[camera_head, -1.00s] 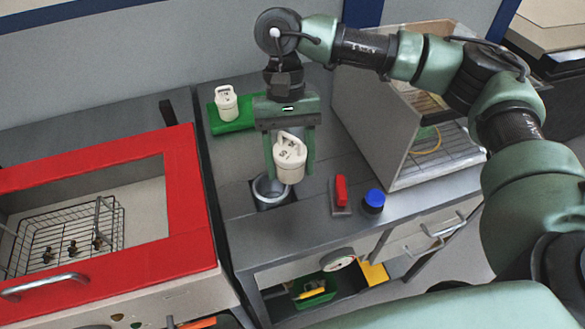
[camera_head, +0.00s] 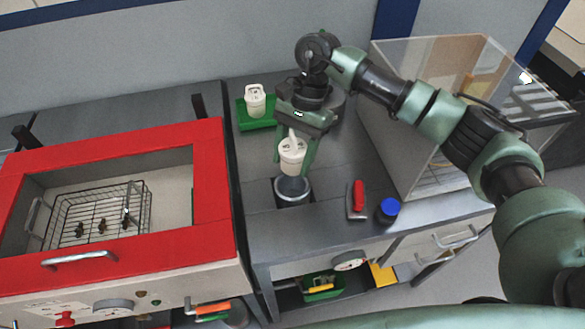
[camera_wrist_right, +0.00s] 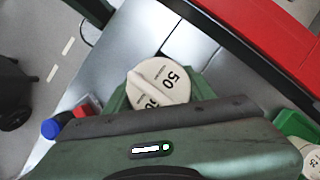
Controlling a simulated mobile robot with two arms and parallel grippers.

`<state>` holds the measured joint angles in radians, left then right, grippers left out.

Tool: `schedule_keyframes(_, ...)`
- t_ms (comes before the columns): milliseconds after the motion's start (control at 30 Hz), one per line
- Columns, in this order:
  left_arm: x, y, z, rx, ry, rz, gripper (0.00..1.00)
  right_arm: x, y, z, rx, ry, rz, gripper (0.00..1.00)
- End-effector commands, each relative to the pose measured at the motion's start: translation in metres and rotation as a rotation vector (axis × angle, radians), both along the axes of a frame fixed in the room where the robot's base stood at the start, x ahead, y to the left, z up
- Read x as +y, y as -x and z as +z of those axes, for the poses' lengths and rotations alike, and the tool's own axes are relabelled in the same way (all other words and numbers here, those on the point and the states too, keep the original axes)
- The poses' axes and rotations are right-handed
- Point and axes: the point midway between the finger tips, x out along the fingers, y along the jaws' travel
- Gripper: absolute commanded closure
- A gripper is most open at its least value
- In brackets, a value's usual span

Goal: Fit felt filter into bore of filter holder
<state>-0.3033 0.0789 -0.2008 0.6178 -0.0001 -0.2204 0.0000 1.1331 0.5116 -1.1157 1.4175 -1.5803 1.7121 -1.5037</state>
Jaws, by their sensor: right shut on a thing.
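The felt filter is a white cylinder with a handle on top (camera_head: 292,151). My right gripper (camera_head: 294,163) is shut on it, one finger on each side. The wrist view shows its round top from above, marked "50" (camera_wrist_right: 172,78). The filter holder (camera_head: 293,192) is a grey metal cup set in the bench top. The filter hangs upright over its bore, with its lower end close to the rim; I cannot tell whether it has entered. The holder is hidden in the wrist view. My left gripper is out of view.
A second white canister (camera_head: 255,101) stands on a green tray (camera_head: 244,122) behind. A red-handled item (camera_head: 358,196) and a blue-capped jar (camera_head: 388,210) are right of the holder. A clear-sided enclosure (camera_head: 420,130) stands further right. A red-framed box (camera_head: 212,190) is left.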

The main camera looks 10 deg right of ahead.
Motion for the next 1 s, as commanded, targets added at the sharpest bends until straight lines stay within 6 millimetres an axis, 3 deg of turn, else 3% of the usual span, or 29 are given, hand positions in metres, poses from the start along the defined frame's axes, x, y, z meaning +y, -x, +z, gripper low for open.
schedule_keyframes(333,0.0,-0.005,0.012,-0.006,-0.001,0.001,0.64,0.0,0.001,-0.032,0.001,0.0,0.001,0.86)
schedule_keyframes(533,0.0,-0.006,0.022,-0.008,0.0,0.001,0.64,0.0,0.001,-0.06,0.001,0.0,0.001,0.86)
schedule_keyframes(1000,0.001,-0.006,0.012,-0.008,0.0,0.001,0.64,0.0,0.0,-0.068,-0.001,0.0,0.002,0.86)
